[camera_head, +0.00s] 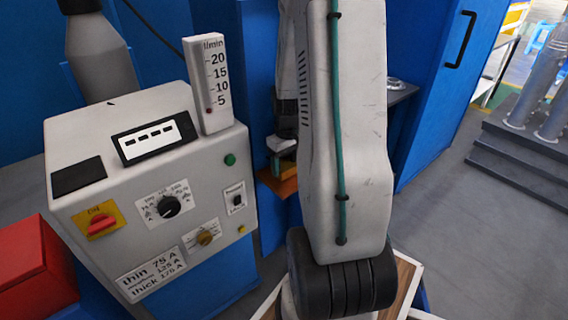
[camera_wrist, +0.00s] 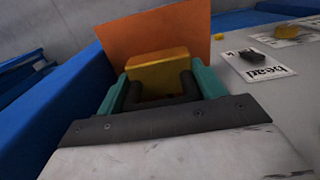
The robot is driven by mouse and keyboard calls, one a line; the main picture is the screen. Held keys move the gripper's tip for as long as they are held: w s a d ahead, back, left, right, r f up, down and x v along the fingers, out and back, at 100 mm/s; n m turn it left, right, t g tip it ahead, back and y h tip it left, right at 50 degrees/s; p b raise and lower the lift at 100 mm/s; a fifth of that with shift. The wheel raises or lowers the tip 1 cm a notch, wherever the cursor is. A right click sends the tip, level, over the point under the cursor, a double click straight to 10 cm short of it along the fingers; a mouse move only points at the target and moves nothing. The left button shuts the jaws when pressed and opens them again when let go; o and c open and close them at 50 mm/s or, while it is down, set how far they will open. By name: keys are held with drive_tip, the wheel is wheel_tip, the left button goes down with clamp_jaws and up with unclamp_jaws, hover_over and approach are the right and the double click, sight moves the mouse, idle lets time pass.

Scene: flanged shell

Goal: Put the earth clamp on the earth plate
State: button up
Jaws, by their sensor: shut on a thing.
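The earth clamp, a yellow-brass block (camera_wrist: 158,66), sits between the two teal fingers of my gripper (camera_wrist: 160,84). My gripper is shut on it. The earth plate, a flat orange-copper sheet (camera_wrist: 152,34), is directly beyond the clamp in the wrist view. In the head view the plate (camera_head: 279,184) shows as a small orange piece beside the blue cabinet, just below my gripper (camera_head: 282,150). My arm hides part of that spot. I cannot tell whether the clamp touches the plate.
A grey welding unit (camera_head: 180,180) with knobs and a flow scale (camera_head: 207,85) stands left of my arm. A red box (camera_head: 35,270) is at the lower left. A blue cabinet (camera_head: 435,90) is on the right.

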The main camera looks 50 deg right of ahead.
drive_tip(key=shift+f, duration=0.2)
drive_tip(key=shift+f, duration=0.15)
drive_tip(key=o, duration=1.4)
wheel_tip(320, 180, up, 8)
drive_tip(key=shift+f, duration=0.25)
drive_tip(key=w+a+r, duration=0.1)
drive_tip(key=a+r, duration=0.6)
drive_tip(key=a, duration=0.2)
drive_tip(key=s+a+r+n, duration=0.1)
drive_tip(key=s+a+r, duration=0.2)
drive_tip(key=a, duration=0.4)
drive_tip(key=s+a+r+n, duration=0.1)
drive_tip(key=s+a+r, duration=0.2)
drive_tip(key=s+a, duration=0.3)
drive_tip(key=s+a+r+t, duration=0.1)
drive_tip(key=s+a+r, duration=0.2)
drive_tip(key=a, duration=0.5)
drive_tip(key=shift+s+a+r+n, duration=0.15)
drive_tip(key=shift+s+n, duration=0.05)
drive_tip(key=shift+s, duration=0.2)
drive_tip(key=shift+s+a+r+n, duration=0.1)
drive_tip(key=shift+s+n, duration=0.1)
drive_tip(key=shift+s, duration=0.2)
